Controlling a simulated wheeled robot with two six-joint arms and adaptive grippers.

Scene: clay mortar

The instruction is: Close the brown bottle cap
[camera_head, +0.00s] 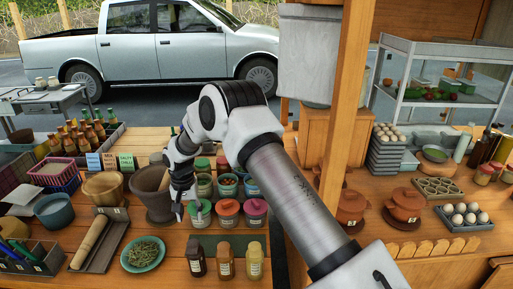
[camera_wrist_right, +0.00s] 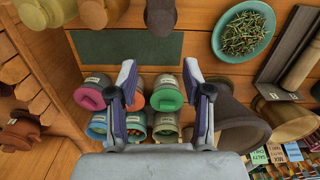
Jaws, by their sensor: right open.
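Three small bottles stand upright in a row near the front edge of the counter: a dark brown bottle (camera_head: 197,262), an amber-brown bottle (camera_head: 225,265) and a yellowish bottle (camera_head: 254,265). In the right wrist view they appear at the top edge, the dark one (camera_wrist_right: 160,14) and the amber one (camera_wrist_right: 96,12) cut off. I cannot tell how any cap sits. My right gripper (camera_head: 186,208) is open and empty, fingers pointing down, behind the bottles, beside the green-lidded jar. Its two spread fingers (camera_wrist_right: 158,74) frame the jars in the wrist view. My left gripper is not in view.
Several lidded jars stand behind the bottles, including one with a pink lid (camera_head: 256,206). A clay mortar (camera_head: 152,200) stands just left of my right gripper. A teal plate of herbs (camera_head: 143,254) lies front left. A wooden post (camera_head: 345,100) rises on the right.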

